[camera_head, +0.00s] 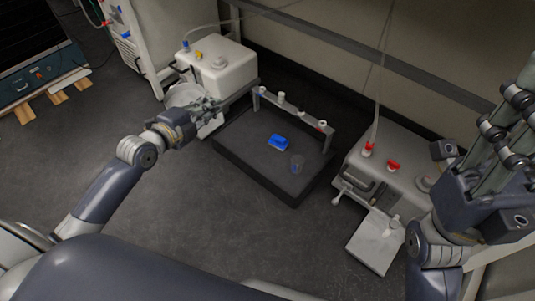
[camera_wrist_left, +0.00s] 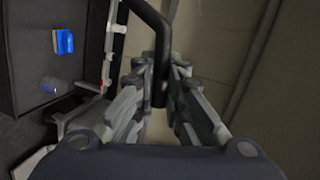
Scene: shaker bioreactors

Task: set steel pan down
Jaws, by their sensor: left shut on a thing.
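My left gripper (camera_head: 212,107) is beside the white machine at the back left, above the floor. In the left wrist view it is shut on a dark bent handle (camera_wrist_left: 151,18), which rises between the fingers and leaves the top edge. A pale, round metal shape (camera_head: 183,95), which looks like the steel pan, shows behind the gripper in the head view, partly hidden by it. I cannot tell whether the pan touches anything below. My right gripper (camera_head: 507,115) is raised at the right edge, away from the pan; its fingertips are not clear.
A dark platform (camera_head: 235,160) carries a blue block (camera_head: 278,142), a clear bluish cup (camera_head: 297,163) and a rail with white caps (camera_head: 290,110). A white machine (camera_head: 222,65) stands left of it, another (camera_head: 400,165) right. Grey floor (camera_head: 200,215) in front is clear.

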